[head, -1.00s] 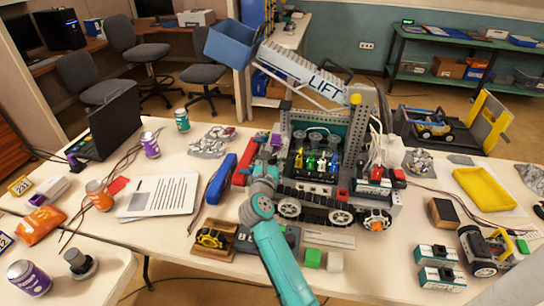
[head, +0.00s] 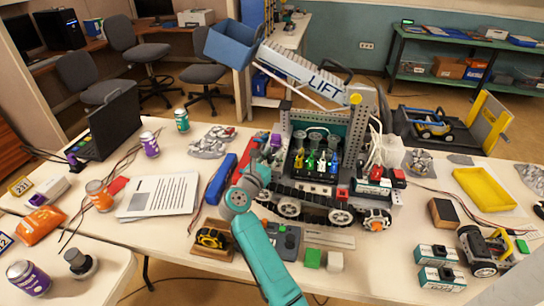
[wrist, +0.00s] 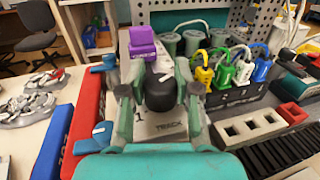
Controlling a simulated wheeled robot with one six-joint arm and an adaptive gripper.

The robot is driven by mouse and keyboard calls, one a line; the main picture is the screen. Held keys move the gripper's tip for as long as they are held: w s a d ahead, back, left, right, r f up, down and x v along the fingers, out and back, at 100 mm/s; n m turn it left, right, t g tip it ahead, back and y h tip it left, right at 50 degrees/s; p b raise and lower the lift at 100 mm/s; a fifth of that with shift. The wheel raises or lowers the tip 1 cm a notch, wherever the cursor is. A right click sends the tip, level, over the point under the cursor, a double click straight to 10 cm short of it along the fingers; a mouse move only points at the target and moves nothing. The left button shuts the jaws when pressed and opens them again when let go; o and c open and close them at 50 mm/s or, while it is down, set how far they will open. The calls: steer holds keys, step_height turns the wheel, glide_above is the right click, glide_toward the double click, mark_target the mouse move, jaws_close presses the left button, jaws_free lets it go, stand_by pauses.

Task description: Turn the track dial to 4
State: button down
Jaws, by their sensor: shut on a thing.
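The black track dial (wrist: 160,92) stands in the middle of the wrist view on a light plate marked TRACK. The numeral 1 shows at the plate's lower left; the other marks and the dial's pointer are hidden or cannot be made out. My gripper (wrist: 161,97) is shut on the dial, one finger on each side. A purple piece (wrist: 142,42) rises just behind the dial and also shows in the head view (head: 276,141). In the head view my arm hides the dial and fingertips, beside the tracked robot (head: 340,200).
Yellow, green, white and blue plugs (wrist: 225,68) stand close to the right of my gripper. A long blue piece (head: 221,180) and printed sheets (head: 160,196) lie to the left. A tape measure (head: 210,238) and a control box with buttons (head: 289,241) lie near the front edge.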

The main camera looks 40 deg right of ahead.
stand_by(0.3)
steer(key=c, duration=0.8)
jaws_free()
steer(key=v, duration=1.2)
steer(key=shift+w, duration=0.1)
